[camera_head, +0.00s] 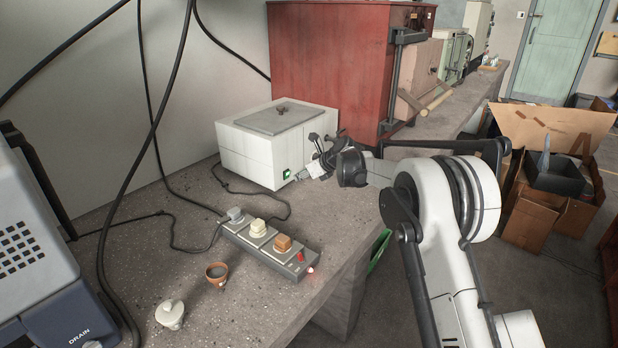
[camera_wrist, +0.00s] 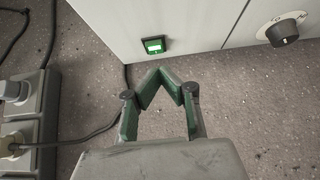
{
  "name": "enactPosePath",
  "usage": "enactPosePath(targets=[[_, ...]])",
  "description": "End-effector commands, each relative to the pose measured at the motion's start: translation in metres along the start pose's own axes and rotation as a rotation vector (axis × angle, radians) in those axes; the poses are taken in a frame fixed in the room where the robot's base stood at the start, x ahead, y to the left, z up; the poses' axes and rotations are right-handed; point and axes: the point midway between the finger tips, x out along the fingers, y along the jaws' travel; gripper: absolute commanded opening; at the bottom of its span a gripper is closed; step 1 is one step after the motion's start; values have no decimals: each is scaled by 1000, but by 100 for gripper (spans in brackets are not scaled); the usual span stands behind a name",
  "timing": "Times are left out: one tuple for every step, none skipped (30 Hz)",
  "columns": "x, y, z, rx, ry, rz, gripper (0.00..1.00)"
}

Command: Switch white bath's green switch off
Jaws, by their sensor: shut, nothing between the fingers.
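The white bath (camera_head: 265,145) is a white box with a grey lid, standing on the concrete bench against the wall. Its green switch (camera_head: 287,174) is on the front face, near the lower edge. In the wrist view the green switch (camera_wrist: 154,45) is lit green in a dark frame, just beyond my fingertips. My gripper (camera_wrist: 163,77) is shut and empty, its fingertips meeting in a point below the switch in the picture. I cannot tell whether they touch the face. In the head view my gripper (camera_head: 304,174) is beside the bath's front, partly hidden by my wrist.
A dark knob (camera_wrist: 284,31) is on the bath's front, right of the switch. A red cabinet (camera_head: 335,65) stands behind.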

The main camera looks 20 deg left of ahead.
Motion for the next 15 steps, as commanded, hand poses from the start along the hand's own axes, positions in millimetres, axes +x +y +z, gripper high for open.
enactPosePath(targets=[[6,0,5,-1,0,0,0],[8,0,7,-1,0,0,0],[11,0,11,-2,0,0,0],[13,0,13,-2,0,1,0],[15,0,15,-2,0,1,0],[16,0,17,-1,0,1,0],[17,1,18,-1,0,1,0],[18,1,19,-1,0,1,0],[19,0,20,-1,0,1,0],[19,0,21,-1,0,1,0],[19,0,21,0,0,1,0],[19,0,22,0,0,1,0],[19,0,22,0,0,1,0],[19,0,22,0,0,0,0],[19,0,22,0,0,0,0]])
